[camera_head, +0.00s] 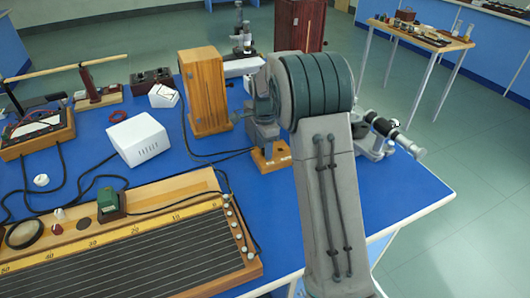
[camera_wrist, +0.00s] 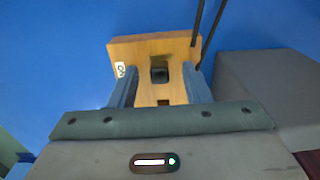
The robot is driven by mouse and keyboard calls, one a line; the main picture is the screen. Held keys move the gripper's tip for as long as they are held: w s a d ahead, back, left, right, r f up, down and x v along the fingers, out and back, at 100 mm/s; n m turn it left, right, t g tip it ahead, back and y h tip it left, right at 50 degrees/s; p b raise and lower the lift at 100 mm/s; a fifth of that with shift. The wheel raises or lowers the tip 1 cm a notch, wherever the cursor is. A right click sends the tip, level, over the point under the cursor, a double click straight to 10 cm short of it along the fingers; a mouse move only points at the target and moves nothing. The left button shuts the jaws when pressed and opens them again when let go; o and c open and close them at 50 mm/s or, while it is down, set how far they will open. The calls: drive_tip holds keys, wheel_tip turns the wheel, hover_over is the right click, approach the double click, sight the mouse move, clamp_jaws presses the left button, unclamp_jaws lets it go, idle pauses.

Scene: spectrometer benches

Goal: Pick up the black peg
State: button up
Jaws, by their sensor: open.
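In the wrist view, a small black square-topped piece (camera_wrist: 159,75), which looks like the black peg, stands on a light wooden block (camera_wrist: 150,48). My gripper (camera_wrist: 160,69) is open, with one grey finger on each side of the piece and gaps between. I cannot tell how far the fingertips are above the wood. A second small dark square shows on the block nearer my palm. In the head view, my gripper (camera_head: 264,140) points down over the wooden block (camera_head: 270,162) on the blue bench. The peg itself is hidden there by my gripper and arm.
A tall wooden box (camera_head: 206,92) stands just left of my gripper. A white box (camera_head: 138,138) and a long wooden wire board (camera_head: 130,240) lie farther left and in front. A metal instrument (camera_head: 380,135) stands to the right, partly behind my arm. Black cables run near the block.

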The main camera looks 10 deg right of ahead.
clamp_jaws()
drive_tip(key=shift+r, duration=0.1)
drive_tip(key=shift+r, duration=0.55)
drive_tip(key=r, duration=0.3)
drive_tip(key=shift+s+d+r, duration=0.25)
drive_tip(key=shift+s+d, duration=0.1)
drive_tip(key=shift+s, duration=0.05)
drive_tip(key=s+d+r+p, duration=0.2)
drive_tip(key=s+d+r, duration=0.5)
drive_tip(key=s+r, duration=0.1)
drive_tip(key=shift+r, duration=0.65)
